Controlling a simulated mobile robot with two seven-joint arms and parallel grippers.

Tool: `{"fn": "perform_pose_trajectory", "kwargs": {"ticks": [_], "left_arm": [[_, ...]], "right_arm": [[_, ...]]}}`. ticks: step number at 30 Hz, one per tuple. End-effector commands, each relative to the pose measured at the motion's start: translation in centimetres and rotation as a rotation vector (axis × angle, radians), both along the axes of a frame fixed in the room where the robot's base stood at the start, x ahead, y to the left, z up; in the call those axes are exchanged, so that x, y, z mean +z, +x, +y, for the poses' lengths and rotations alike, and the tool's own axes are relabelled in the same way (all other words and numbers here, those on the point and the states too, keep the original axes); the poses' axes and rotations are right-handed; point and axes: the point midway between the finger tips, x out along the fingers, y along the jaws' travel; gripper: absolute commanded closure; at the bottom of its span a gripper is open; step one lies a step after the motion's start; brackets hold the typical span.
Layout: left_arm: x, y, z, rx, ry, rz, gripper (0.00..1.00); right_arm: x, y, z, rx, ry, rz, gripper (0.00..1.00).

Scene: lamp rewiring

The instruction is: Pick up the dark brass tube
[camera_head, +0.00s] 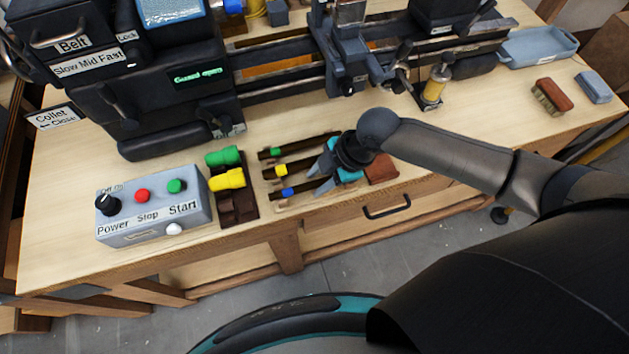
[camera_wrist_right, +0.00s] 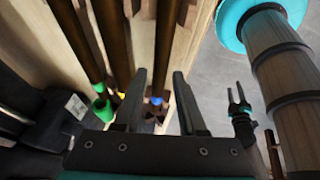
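Three dark brownish tubes lie side by side in a wooden rack at the bench's front edge. They carry a green band (camera_head: 275,152), a yellow band (camera_head: 281,171) and a blue band (camera_head: 288,191). I cannot tell which one is brass. My right gripper (camera_head: 318,178) is over the rack and hides the tubes' right parts. In the right wrist view its fingers (camera_wrist_right: 160,78) are apart, with the blue-banded tube (camera_wrist_right: 168,40) showing between them; I cannot tell whether they touch it. A small two-pronged dark shape (camera_wrist_right: 238,103) may be my left gripper, its opening unclear.
A control box (camera_head: 155,208) stands left of the rack, beside a dark holder (camera_head: 238,208) with green and yellow pieces. A reddish-brown block (camera_head: 381,168) lies right of the rack. The lathe (camera_head: 180,85) stands behind. A brush (camera_head: 551,97) and blue tray (camera_head: 540,47) are far right.

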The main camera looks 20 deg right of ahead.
Motion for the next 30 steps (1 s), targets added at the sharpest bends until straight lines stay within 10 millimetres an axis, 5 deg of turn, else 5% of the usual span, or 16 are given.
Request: {"fn": "perform_pose_trajectory", "kwargs": {"ticks": [10,30], "left_arm": [[0.00,-0.01,0.05,0.000,0.001,0.000,0.50],[0.13,0.02,0.10,0.001,0.001,-0.001,0.50]], "right_arm": [[0.01,-0.01,-0.02,0.000,0.000,0.000,1.00],[0.62,0.04,0.00,0.000,0.001,-0.001,1.00]]}}
